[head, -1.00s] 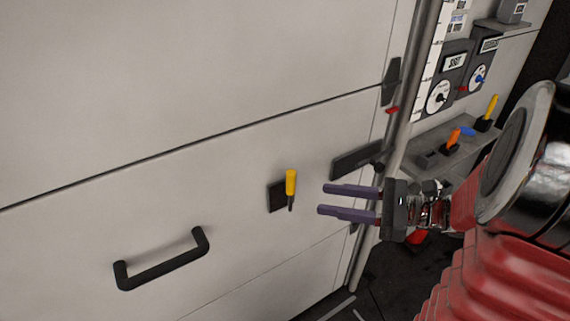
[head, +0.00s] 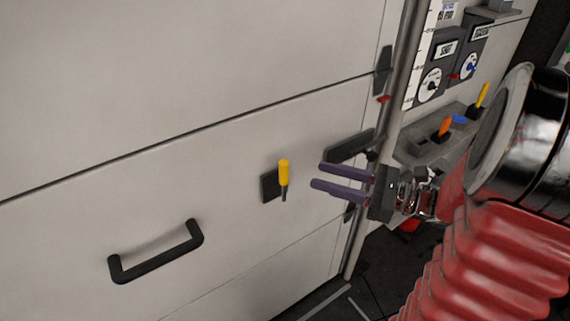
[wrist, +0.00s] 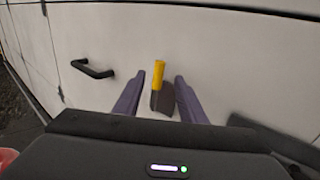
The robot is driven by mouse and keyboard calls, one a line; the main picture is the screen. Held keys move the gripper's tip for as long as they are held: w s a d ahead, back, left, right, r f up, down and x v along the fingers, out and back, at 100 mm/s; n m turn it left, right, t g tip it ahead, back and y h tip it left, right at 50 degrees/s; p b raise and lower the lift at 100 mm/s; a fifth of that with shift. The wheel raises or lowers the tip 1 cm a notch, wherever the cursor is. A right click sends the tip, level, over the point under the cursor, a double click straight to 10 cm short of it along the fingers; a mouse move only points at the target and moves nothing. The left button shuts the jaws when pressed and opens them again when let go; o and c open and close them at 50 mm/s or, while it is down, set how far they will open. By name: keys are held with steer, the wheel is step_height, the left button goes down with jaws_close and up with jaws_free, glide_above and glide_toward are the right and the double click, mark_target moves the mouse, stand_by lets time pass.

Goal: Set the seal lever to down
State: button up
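A lever with a yellow grip (head: 284,172) stands upright, grip at the top, on a small dark plate on the pale door panel. I take it for the seal lever, though no label on it is readable. My gripper (head: 318,175) is open and empty, just right of the lever in the head view, with its two purple fingers pointing at it. In the wrist view, the yellow grip (wrist: 158,74) shows between the open fingers (wrist: 159,82), farther off towards the panel. A gap shows in the head view, so the fingers are not touching it.
A black bar handle (head: 156,252) is on the panel at lower left. A grey vertical pole (head: 386,130) and a dark latch bar (head: 350,146) stand behind my gripper. A console with an orange lever (head: 444,129), another yellow lever (head: 482,95) and dials (head: 430,85) is at right.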

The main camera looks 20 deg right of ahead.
mark_target(284, 164)
steer(key=shift+x, duration=5.45)
steer(key=shift+c, duration=0.2)
jaws_close()
steer(key=shift+d, duration=0.2)
steer(key=shift+a, duration=0.1)
